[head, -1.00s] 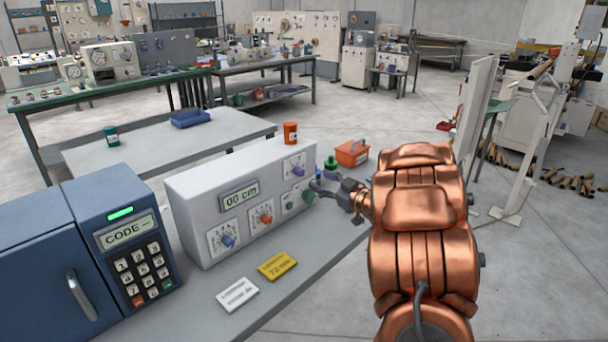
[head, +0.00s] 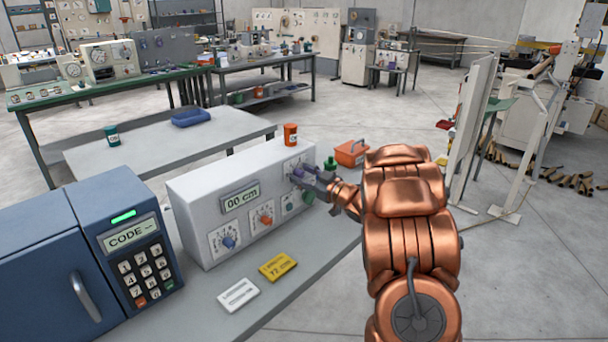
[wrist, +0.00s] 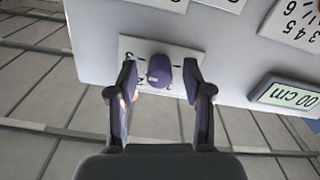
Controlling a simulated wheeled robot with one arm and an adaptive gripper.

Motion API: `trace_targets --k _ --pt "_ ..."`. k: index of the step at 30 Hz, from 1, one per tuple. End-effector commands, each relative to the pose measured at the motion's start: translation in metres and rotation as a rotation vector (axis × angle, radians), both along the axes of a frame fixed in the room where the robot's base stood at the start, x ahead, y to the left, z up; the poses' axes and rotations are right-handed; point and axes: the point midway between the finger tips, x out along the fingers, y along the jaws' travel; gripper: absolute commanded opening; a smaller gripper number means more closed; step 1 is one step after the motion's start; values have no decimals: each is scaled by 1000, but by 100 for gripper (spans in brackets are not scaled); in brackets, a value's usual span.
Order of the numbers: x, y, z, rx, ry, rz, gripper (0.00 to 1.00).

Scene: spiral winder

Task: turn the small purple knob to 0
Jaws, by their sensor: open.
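The small purple knob (wrist: 160,70) sits on a white dial plate (wrist: 133,47) on the front of the grey control box. In the wrist view it lies between the tips of my gripper (wrist: 160,93), which is open with one finger on each side. I see gaps between the fingers and the knob. Most of the dial's marks are hidden by the knob and fingers. In the head view my gripper (head: 306,174) is at the upper right dial of the box (head: 190,185), and it largely covers the knob there.
The box also has a "00 cm" display (head: 240,197), a blue knob (head: 229,242), an orange knob (head: 266,220) and a green knob (head: 308,197) close below my gripper. A blue keypad unit (head: 128,245) stands left. Yellow (head: 278,267) and white (head: 238,294) cards lie in front.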

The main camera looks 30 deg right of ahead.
Motion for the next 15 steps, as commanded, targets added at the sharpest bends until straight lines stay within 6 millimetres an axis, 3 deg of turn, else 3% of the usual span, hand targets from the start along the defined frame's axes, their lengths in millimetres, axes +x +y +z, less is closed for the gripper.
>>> trace_targets --k 5,15 --pt "0 0 0 -1 0 0 49" --pt "0 0 0 -1 0 -1 14"
